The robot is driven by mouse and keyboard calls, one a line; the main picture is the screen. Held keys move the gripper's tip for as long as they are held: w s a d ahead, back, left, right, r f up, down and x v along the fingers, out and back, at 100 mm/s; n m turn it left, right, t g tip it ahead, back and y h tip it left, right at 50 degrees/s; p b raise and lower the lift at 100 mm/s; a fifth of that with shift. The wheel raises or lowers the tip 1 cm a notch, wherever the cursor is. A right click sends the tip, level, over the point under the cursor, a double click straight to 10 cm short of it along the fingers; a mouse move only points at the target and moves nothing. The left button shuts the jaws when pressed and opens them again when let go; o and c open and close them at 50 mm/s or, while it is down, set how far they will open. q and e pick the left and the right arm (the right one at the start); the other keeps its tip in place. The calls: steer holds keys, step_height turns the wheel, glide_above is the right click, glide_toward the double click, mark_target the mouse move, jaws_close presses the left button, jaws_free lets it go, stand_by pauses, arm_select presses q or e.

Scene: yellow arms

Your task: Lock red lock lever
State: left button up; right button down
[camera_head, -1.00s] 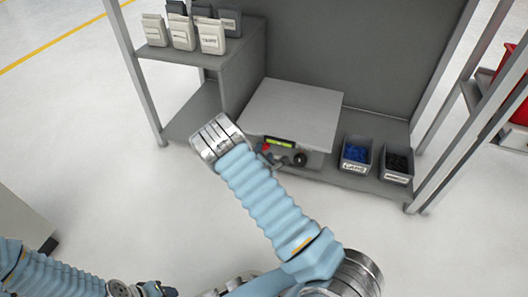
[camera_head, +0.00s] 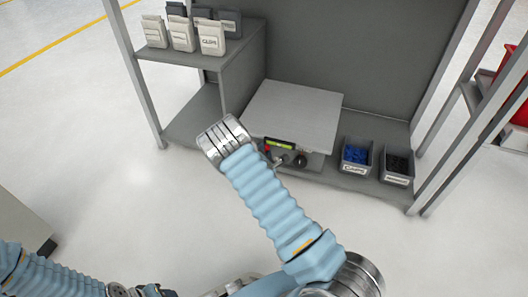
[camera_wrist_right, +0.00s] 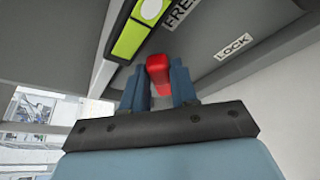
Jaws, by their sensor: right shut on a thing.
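The red lock lever (camera_wrist_right: 158,72) shows in the wrist view between the two blue-grey fingers of my right gripper (camera_wrist_right: 160,82), which is shut on it. The lever is beside the FREE label (camera_wrist_right: 178,14) and to the left of the LOCK label (camera_wrist_right: 234,46). In the head view my right gripper (camera_head: 270,160) is at the front of the grey flat-topped device (camera_head: 294,112), mostly hidden by my wrist. My left gripper (camera_head: 150,291) is at the bottom edge, cut off, and its fingers cannot be made out.
A green-yellow display (camera_head: 279,144) and a dark knob (camera_head: 299,160) are on the device's front. Two grey bins, one with blue parts (camera_head: 356,155) and one with dark parts (camera_head: 397,165), stand to the right. Several labelled containers (camera_head: 211,38) stand on the shelf at upper left. Shelf posts flank the workspace.

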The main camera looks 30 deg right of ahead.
steer(key=shift+f, duration=0.15)
steer(key=shift+f+m+t+h+b, duration=0.35)
steer(key=shift+f+m+t+h, duration=0.45)
steer(key=shift+m, duration=2.05)
steer(key=shift+f+m+t+h+b, duration=0.35)
steer(key=shift+f+m+t, duration=0.75)
steer(key=shift+m, duration=1.7)
steer(key=shift+f+m+t+h+b, duration=0.3)
steer(key=shift+f+m+t+h, duration=0.6)
steer(key=shift+m, duration=1.95)
steer(key=shift+d+f, duration=0.1)
steer(key=shift+f, duration=0.05)
steer(key=c, duration=1)
jaws_free()
steer(key=shift+o, duration=0.2)
steer(key=shift+y, duration=0.25)
steer(key=p+v, duration=0.1)
steer(key=v, duration=0.6)
steer(key=shift+s+a, duration=0.2)
steer(key=shift+a, duration=0.05)
